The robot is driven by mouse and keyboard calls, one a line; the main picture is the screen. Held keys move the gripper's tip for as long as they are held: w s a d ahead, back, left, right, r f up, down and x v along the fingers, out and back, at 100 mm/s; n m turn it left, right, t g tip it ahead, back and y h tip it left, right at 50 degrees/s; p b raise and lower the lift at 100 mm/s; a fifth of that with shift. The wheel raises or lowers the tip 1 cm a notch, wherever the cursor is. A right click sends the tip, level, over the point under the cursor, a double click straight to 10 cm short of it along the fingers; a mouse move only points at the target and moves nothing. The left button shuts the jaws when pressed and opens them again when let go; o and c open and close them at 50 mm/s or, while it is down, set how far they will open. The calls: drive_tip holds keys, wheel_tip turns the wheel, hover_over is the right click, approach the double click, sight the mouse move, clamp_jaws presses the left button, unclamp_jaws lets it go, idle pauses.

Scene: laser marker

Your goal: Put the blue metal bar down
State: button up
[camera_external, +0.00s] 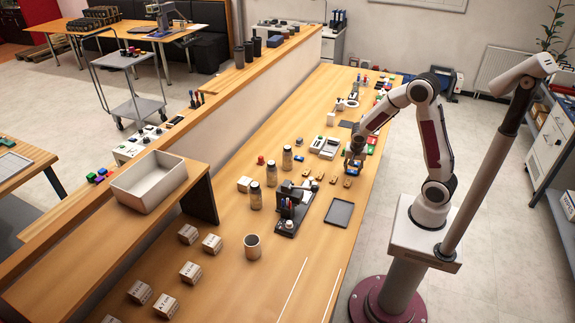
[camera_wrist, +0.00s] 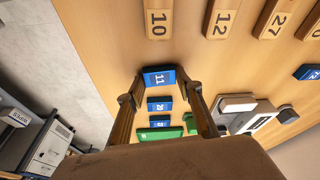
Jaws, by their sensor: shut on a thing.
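My gripper (camera_wrist: 160,92) has its two fingers on either side of a blue bar marked 11 (camera_wrist: 158,77) in the wrist view, and is shut on it. The bar lies crosswise between the fingertips. In the external view my gripper (camera_external: 354,158) is low over the right part of the long table, and a bit of blue (camera_external: 359,165) shows at its fingertips. I cannot tell whether the bar touches the table.
Wooden bars numbered 10 (camera_wrist: 158,20), 12 (camera_wrist: 222,18) and 27 (camera_wrist: 275,18) lie near the held bar. Other blue bars (camera_wrist: 160,104) and a green bar (camera_wrist: 160,134) lie between my fingers' lines. A dark tray (camera_external: 339,212) and black-capped jars (camera_external: 271,173) stand nearby.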

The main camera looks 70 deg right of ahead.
sight(352, 172)
drive_tip(key=shift+r, duration=0.1)
wheel_tip(352, 172, up, 10)
idle(0.7)
drive_tip(key=shift+n, duration=0.3)
idle(0.6)
